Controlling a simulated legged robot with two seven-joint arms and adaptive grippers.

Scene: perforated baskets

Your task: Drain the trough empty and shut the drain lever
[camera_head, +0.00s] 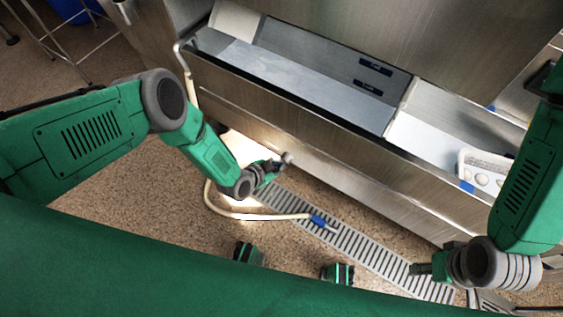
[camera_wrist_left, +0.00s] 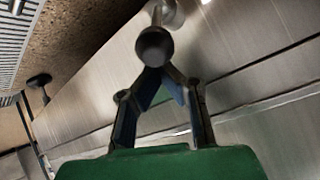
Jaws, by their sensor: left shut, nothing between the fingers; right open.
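The long steel trough (camera_head: 240,97) runs across the upper middle of the head view. Its inside is pale grey; I cannot tell how much water is in it. A dark round knob (camera_wrist_left: 154,46), apparently the drain lever's end, sits at the trough's lower front; it also shows in the head view (camera_head: 288,157). My left gripper (camera_head: 280,164) is right at the knob. In the left wrist view its fingers (camera_wrist_left: 156,70) come together just below the knob, with nothing held between them. My right gripper (camera_head: 416,269) is open and empty, low at the right, away from the trough.
A pale hose (camera_head: 240,214) with a blue fitting (camera_head: 318,221) lies across the floor by a slotted drain grate (camera_head: 365,250). A white perforated basket (camera_head: 466,160) with round pale items stands at the trough's right end. Stool legs (camera_head: 70,50) stand upper left.

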